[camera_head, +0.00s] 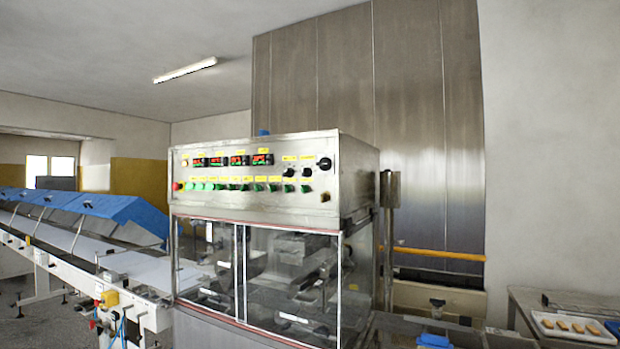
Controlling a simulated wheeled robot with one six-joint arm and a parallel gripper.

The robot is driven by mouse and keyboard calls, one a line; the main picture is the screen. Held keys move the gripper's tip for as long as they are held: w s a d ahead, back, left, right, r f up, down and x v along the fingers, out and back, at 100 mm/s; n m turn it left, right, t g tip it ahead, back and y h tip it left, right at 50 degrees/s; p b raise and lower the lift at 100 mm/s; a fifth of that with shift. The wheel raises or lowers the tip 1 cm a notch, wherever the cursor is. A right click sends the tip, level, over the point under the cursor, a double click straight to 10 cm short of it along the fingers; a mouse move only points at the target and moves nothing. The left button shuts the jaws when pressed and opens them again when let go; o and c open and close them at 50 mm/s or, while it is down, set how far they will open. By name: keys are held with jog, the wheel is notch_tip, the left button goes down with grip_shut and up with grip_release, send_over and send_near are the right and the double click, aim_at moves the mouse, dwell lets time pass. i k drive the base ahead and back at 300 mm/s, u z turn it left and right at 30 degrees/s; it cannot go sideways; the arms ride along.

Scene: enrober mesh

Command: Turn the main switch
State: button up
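The enrober's steel control panel (230,200) faces me at the middle of the head view, above a glass-fronted cabinet. A large black rotary knob (324,164), which looks like the main switch, sits at the panel's upper right. Smaller black knobs (306,172) are just left of it. A round fitting (325,197) sits below it at the lower right. Red digital displays (262,159) run along the top, with green buttons (209,186) beneath and a red button (177,186) at the left end. The large knob's exact pointer angle is too small to tell. My gripper does not show.
A conveyor with blue covers (85,210) extends to the left. At the lower right, a white tray (575,328) of biscuits stands on a steel table (530,305). A yellow bar (440,253) crosses behind the machine. A post (390,225) stands right of the cabinet.

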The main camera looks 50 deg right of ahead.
aim_at(324, 164)
jog(key=z, duration=1.35)
jog(key=i, duration=0.05)
